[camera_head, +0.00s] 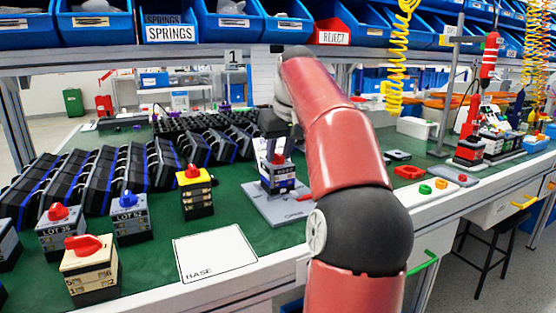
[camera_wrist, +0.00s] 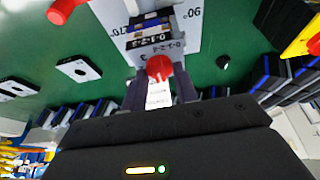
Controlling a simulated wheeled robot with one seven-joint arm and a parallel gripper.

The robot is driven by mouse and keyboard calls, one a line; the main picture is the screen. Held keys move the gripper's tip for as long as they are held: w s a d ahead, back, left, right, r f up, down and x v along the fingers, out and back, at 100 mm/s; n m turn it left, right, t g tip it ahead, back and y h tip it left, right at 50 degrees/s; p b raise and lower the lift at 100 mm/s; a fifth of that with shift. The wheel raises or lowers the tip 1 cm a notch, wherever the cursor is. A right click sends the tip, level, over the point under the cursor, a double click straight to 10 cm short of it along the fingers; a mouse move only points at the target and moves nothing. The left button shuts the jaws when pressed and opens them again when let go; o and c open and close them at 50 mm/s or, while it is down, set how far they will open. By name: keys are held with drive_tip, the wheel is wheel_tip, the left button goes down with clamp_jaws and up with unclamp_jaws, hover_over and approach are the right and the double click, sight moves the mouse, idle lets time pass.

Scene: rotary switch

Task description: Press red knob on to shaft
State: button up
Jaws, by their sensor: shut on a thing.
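The red knob (camera_head: 278,158) is at the top of a dark, layered switch body (camera_head: 279,178) with pale label bands. The body stands upright on a grey plate (camera_head: 268,210). My gripper (camera_head: 277,137) points down from above and is shut on the knob. In the wrist view the red knob (camera_wrist: 158,68) shows between my fingertips (camera_wrist: 159,86), with the switch body (camera_wrist: 150,36) just beyond it. The shaft is hidden, and I cannot tell whether the knob is fully seated on it.
Other switches stand to the left: one with a yellow top and red knob (camera_head: 194,192), one with a blue knob (camera_head: 130,215), and red-knobbed ones (camera_head: 89,268). A white sheet (camera_head: 215,255) lies in front. Dark racks (camera_head: 120,170) fill the back left.

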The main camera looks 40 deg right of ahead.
sight(279, 154)
drive_tip(key=shift+c, duration=0.5)
wheel_tip(279, 154, up, 10)
drive_tip(key=p, duration=0.4)
drive_tip(key=shift+w+f+b, duration=0.1)
drive_tip(key=shift+f+b, duration=2.6)
drive_tip(key=shift+f, duration=1.2)
drive_tip(key=shift+f, duration=0.15)
drive_tip(key=shift+f+b, duration=0.95)
drive_tip(key=shift+f, duration=0.05)
drive_tip(key=shift+f+g, duration=0.25)
drive_tip(key=shift+g, duration=0.05)
drive_tip(key=o, duration=1.1)
